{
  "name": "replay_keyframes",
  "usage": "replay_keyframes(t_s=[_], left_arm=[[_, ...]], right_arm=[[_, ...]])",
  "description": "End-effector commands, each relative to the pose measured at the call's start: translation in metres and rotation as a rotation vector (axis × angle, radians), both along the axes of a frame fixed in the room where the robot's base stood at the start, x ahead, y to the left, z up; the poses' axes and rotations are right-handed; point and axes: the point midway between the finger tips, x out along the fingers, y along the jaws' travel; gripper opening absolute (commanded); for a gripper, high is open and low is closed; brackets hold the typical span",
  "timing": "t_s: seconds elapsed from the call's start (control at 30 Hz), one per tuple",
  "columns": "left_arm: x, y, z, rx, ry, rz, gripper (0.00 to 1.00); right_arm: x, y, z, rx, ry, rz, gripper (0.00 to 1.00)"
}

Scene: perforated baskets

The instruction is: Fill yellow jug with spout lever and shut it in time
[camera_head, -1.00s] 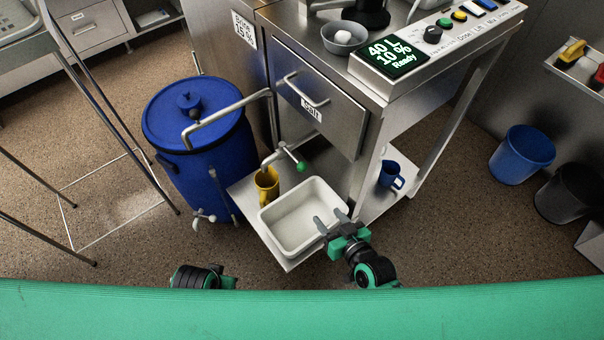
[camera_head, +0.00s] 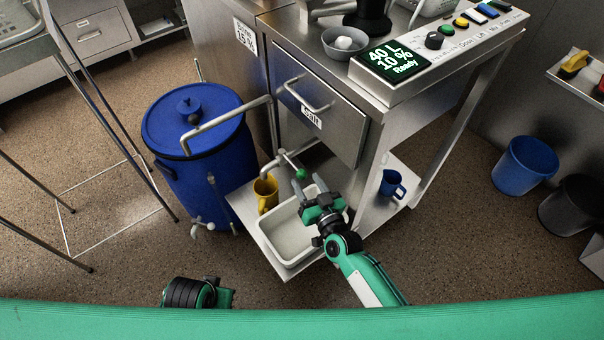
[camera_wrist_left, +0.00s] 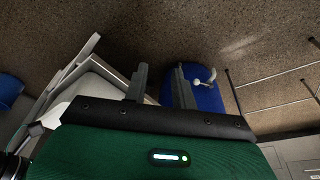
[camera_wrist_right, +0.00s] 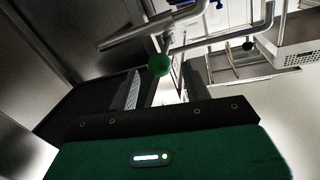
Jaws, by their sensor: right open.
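The yellow jug (camera_head: 264,194) stands upright on the low steel shelf, beneath the metal spout. The spout's lever ends in a green knob (camera_head: 302,174), also seen in the right wrist view (camera_wrist_right: 159,64). No stream is visible; the jug's inside is too small to judge. My right gripper (camera_head: 309,184) is open and empty above the white basin, close to the knob. In the right wrist view the knob appears ahead, between the finger directions, and not gripped. My left gripper (camera_wrist_left: 160,85) is open and empty, low at the front, pointing toward the floor and the blue barrel.
The white basin (camera_head: 274,240) sits beside the jug. The blue barrel (camera_head: 205,160), with a bent pipe, stands left. The steel cabinet (camera_head: 350,135) with a salt drawer rises behind. A blue mug (camera_head: 392,184) is on the right shelf. A display (camera_head: 392,58) reads 40 L, 10 %, Ready.

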Motion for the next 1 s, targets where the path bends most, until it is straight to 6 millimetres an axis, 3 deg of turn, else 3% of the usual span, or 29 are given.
replay_keyframes(t_s=[0.23,0.63,0.9,1.0], left_arm=[[0.000,0.000,0.003,0.000,-0.004,0.000,0.27],[0.002,0.000,0.009,-0.002,-0.015,0.000,0.27],[0.001,0.001,0.007,-0.001,-0.010,0.000,0.27],[0.000,0.000,0.007,0.000,-0.008,0.000,0.27]], right_arm=[[0.029,0.014,0.000,0.001,0.000,0.000,0.48],[0.035,0.017,0.000,0.000,0.001,0.000,0.48],[0.035,0.016,0.000,0.000,0.001,0.000,0.00],[0.035,0.016,0.000,0.000,0.001,0.000,0.00]])
